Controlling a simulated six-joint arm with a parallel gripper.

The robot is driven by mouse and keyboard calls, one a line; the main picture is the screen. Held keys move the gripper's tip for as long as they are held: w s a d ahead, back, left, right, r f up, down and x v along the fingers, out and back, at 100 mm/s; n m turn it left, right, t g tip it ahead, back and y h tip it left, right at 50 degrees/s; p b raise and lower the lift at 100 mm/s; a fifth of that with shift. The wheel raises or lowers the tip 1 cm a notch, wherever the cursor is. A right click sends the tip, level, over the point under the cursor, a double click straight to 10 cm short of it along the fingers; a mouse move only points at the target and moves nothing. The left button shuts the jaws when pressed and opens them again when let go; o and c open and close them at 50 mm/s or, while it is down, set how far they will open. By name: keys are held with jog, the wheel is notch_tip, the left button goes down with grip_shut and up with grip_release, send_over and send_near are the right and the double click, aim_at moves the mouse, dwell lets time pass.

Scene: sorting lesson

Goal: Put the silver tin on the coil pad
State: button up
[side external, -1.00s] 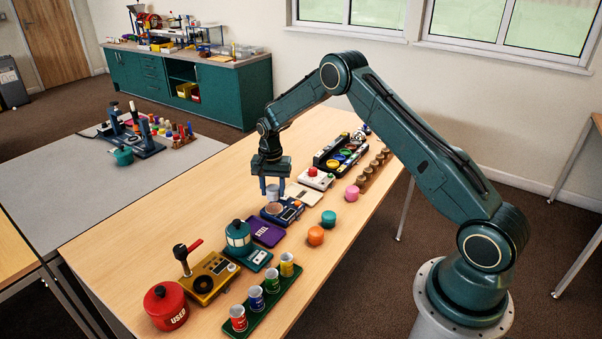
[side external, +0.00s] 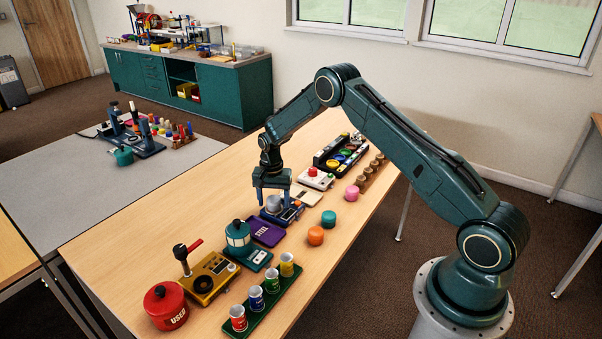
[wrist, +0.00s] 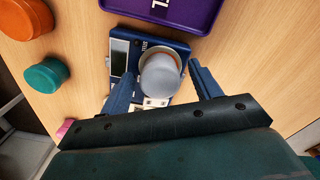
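The silver tin (side external: 273,203) stands upright on the round coil pad of the blue device (side external: 291,214), covering most of the pad. In the wrist view the tin (wrist: 160,76) shows from above, on the blue device (wrist: 121,55) with its small dark display. My gripper (side external: 272,197) is open around the tin, with one finger on each side. In the wrist view a gap shows between the tin and each fingertip of my gripper (wrist: 160,70).
A purple tray (side external: 266,231) lies just in front of the blue device. Orange (side external: 316,236) and teal (side external: 328,218) round pieces stand to its right. A white unit with a red button (side external: 312,176) is behind. A green rack with several cans (side external: 262,316) is nearer the front.

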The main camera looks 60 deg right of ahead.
aim_at(273, 198)
dwell(0.3)
notch_tip(273, 198, up, 12)
jog(key=shift+r, duration=0.15)
dwell(0.6)
dwell(0.4)
